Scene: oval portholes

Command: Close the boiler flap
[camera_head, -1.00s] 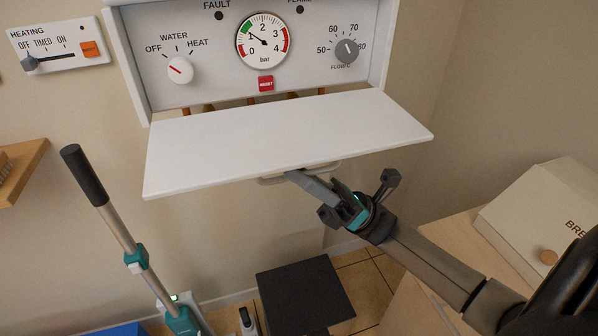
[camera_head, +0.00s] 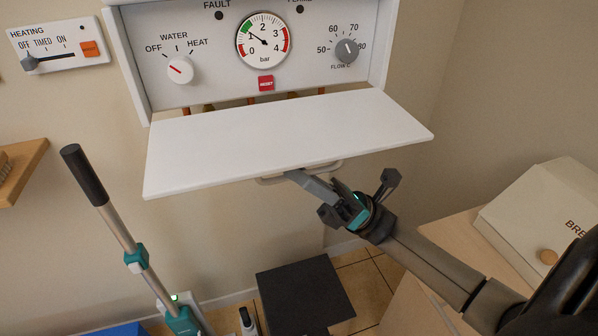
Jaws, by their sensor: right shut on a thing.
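The boiler flap (camera_head: 280,140) is a white panel that hangs open, sticking out towards me below the boiler's control panel (camera_head: 210,65). A grey handle (camera_head: 270,180) shows under its front edge. My right gripper (camera_head: 300,177) is at this handle, below the front edge of the flap, and is shut on it. The flap hides part of the handle and the fingertips. My left gripper is not in view.
A heating switch box (camera_head: 60,46) is on the wall at the left. A vacuum-like stick (camera_head: 115,225) stands at the lower left, near a wooden shelf (camera_head: 22,170). A bread box (camera_head: 545,215) sits on a wooden cabinet at the right. A dark block (camera_head: 305,295) stands on the tiled floor.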

